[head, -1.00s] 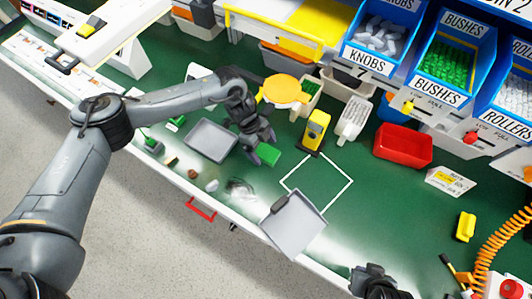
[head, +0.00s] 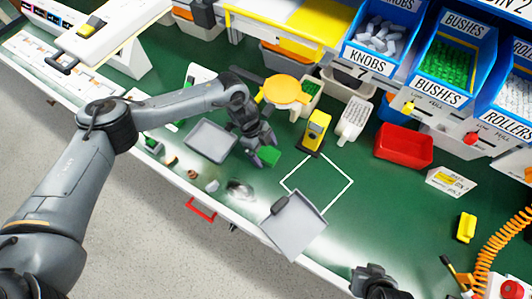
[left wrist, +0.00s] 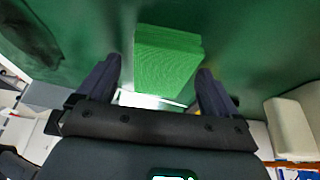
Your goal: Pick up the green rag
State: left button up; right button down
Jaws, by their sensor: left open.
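The green rag (head: 269,156) is a folded, bright green block on the green bench, left of the white square outline. My left gripper (head: 261,147) is right at it, pointing down, and hides part of it in the head view. In the left wrist view the rag (left wrist: 167,60) shows ahead, between the two dark fingers of my open left gripper (left wrist: 158,67). The fingers stand apart on either side, and I cannot tell whether either touches it. My right gripper (head: 375,281) is at the bottom edge, partly cut off, its jaws unclear.
A grey tray (head: 211,140) lies left of the rag. A yellow device (head: 315,131) and an orange disc (head: 284,90) stand behind. A grey dustpan-like piece (head: 294,225) lies at the front edge. A red bin (head: 403,146) is further right.

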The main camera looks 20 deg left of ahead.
dwell(0.3)
pick_arm(q)
jog(key=c, duration=1.1)
pick_arm(e)
jog(key=shift+a, duration=0.1)
pick_arm(q)
jog(key=shift+r, duration=0.1)
